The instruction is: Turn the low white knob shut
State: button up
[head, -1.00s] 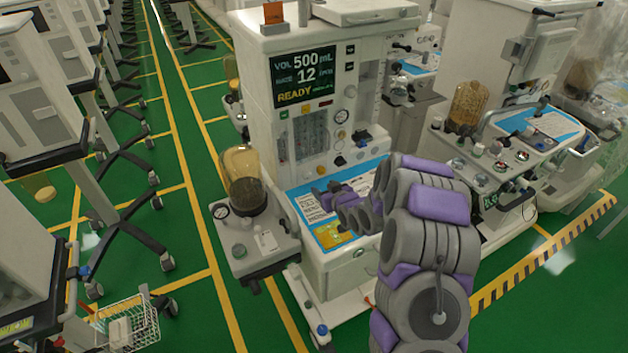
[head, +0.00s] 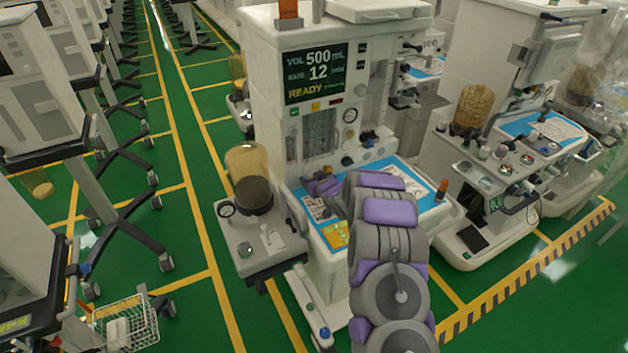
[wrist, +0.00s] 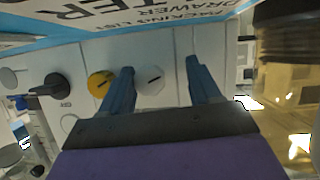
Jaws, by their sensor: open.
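A white knob (wrist: 150,80) with a short dark slanted mark sits on the pale panel in the wrist view. My gripper (wrist: 159,67) is open, with its two blue fingers on either side of this knob. I cannot tell whether they touch it. A yellow knob (wrist: 101,84) is just left of the left finger and partly hidden by it. A black knob (wrist: 56,86) is further left. In the head view my arm reaches over the blue-edged worktop of the anaesthesia cart (head: 263,80), and it hides the panel with the knobs.
An amber canister (wrist: 290,65) fills the right of the wrist view, close to the right finger. In the head view a side shelf (head: 262,250) carries an amber bellows (head: 249,178). Another cart (head: 510,150) stands at the right. Green floor is clear between the rows.

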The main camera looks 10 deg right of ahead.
jog(key=shift+d+r, duration=0.2)
jog(key=shift+d, duration=0.15)
jog(key=shift+s+d, duration=0.1)
jog(key=shift+d, duration=0.55)
jog(key=shift+c, duration=0.5)
jog(key=c, duration=0.3)
jog(key=shift+a, duration=0.5)
jog(key=c, duration=0.5)
jog(key=shift+c, duration=0.5)
jog(key=shift+d, duration=0.25)
jog(key=shift+r+p, duration=0.15)
jog(key=shift+p, duration=0.5)
